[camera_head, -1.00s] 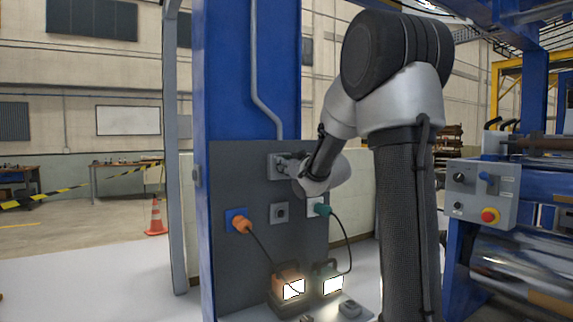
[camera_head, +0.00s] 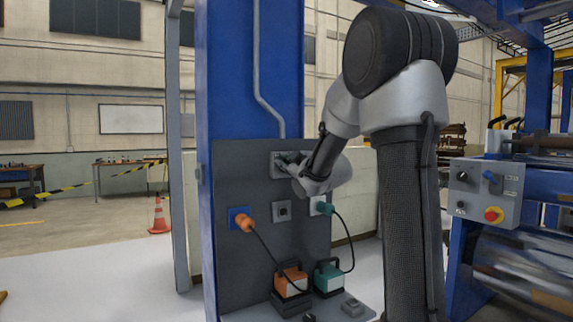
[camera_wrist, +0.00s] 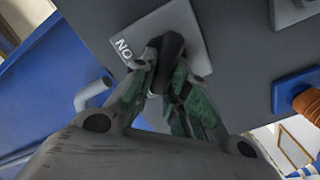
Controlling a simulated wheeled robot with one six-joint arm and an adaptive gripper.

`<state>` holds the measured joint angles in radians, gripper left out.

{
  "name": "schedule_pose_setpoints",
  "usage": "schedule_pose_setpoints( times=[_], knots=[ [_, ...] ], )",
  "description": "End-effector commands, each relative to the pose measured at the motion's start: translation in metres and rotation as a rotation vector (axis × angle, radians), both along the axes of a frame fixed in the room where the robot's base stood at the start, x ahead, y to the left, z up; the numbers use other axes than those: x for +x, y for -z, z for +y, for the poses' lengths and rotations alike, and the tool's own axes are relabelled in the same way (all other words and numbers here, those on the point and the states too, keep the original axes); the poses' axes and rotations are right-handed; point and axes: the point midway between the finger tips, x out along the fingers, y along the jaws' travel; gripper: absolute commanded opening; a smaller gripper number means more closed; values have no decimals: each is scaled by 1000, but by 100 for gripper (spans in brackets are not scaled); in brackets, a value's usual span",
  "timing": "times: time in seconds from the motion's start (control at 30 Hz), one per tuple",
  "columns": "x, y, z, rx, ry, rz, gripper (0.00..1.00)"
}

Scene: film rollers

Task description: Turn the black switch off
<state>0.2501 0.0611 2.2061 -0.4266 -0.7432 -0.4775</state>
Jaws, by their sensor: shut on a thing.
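The black switch (camera_wrist: 170,44) is a dark knob on a light grey square plate (camera_wrist: 198,48) with white letters beside it in the wrist view. In the head view the switch's plate (camera_head: 275,172) sits high on the dark grey panel, and the knob is mostly hidden by my gripper (camera_head: 289,163). In the wrist view my gripper (camera_wrist: 166,76) has its two greenish fingers on either side of the knob, shut on it. The orange lamp (camera_head: 291,282) and the green lamp (camera_head: 328,279) below the panel are both unlit.
An orange plug (camera_head: 244,223) in a blue socket and a green plug (camera_head: 325,208) sit lower on the panel, with hanging cables. A grey socket (camera_head: 282,212) is between them. A control box (camera_head: 486,192) with a red button stands at right.

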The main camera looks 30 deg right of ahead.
Motion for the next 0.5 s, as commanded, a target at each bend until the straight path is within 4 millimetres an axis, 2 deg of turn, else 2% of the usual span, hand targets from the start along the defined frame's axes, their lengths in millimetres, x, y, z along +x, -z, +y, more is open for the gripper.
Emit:
schedule_pose_setpoints(
  times=[0.27, 0.3, 0.37, 0.4, 0.5],
  knots=[
    [0, 0, 0, -2, -1, 0, 0],
    [0, 0, 0, -2, -1, 0, 23],
    [0, 0, 0, -2, -1, 0, 34],
    [0, 0, 0, -1, -1, 0, 38],
    [0, 0, 0, -1, -1, 0, 38]
  ],
)
